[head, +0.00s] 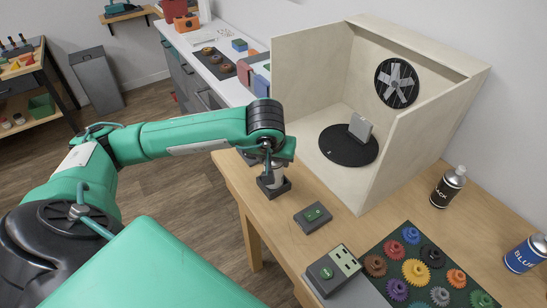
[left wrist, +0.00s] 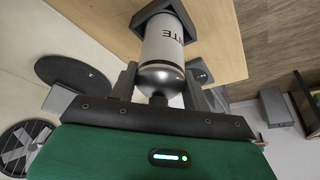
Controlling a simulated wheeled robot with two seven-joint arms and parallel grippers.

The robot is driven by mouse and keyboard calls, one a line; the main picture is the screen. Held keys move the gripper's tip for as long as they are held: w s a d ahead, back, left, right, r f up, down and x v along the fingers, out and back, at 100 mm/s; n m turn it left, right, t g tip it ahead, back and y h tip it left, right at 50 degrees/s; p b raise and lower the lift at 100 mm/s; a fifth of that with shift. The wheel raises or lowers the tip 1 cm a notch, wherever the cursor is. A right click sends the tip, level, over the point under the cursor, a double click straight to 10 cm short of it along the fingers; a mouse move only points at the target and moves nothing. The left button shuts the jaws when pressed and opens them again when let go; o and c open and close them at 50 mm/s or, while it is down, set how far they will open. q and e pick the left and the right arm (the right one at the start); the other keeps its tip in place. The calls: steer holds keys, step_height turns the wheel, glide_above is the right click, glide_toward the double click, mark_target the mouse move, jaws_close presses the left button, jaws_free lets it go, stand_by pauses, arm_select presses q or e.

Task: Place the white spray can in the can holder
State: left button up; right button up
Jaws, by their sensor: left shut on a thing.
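The white spray can (head: 279,174) is upright at the table's left edge, below my left gripper (head: 272,160), which partly hides it in the head view. In the left wrist view, the can (left wrist: 164,48) shows part of its lettering and a silver shoulder. The dark square can holder (head: 275,190) surrounds the can's base; its rim also shows in the left wrist view (left wrist: 143,14). Whether the base rests fully on the bottom is hidden. My left gripper (left wrist: 158,86) is shut on the can near its top. My right gripper is not in view.
A pale open booth (head: 400,160) with a fan (head: 397,83) and black turntable (head: 340,150) stands behind. A small switch box (head: 313,217) sits right of the holder. Black (head: 446,188) and blue (head: 524,254) cans and a gear mat (head: 385,247) are farther right.

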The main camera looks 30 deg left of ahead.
arm_select(q)
steer(key=shift+f, duration=0.15)
steer(key=o, duration=1.2)
steer(key=shift+o, duration=0.8)
steer(key=b+v, duration=0.1)
steer(key=v, duration=1.1)
steer(key=shift+r+b, duration=0.2)
steer(key=shift+b, duration=0.1)
steer(key=shift+f, duration=0.1)
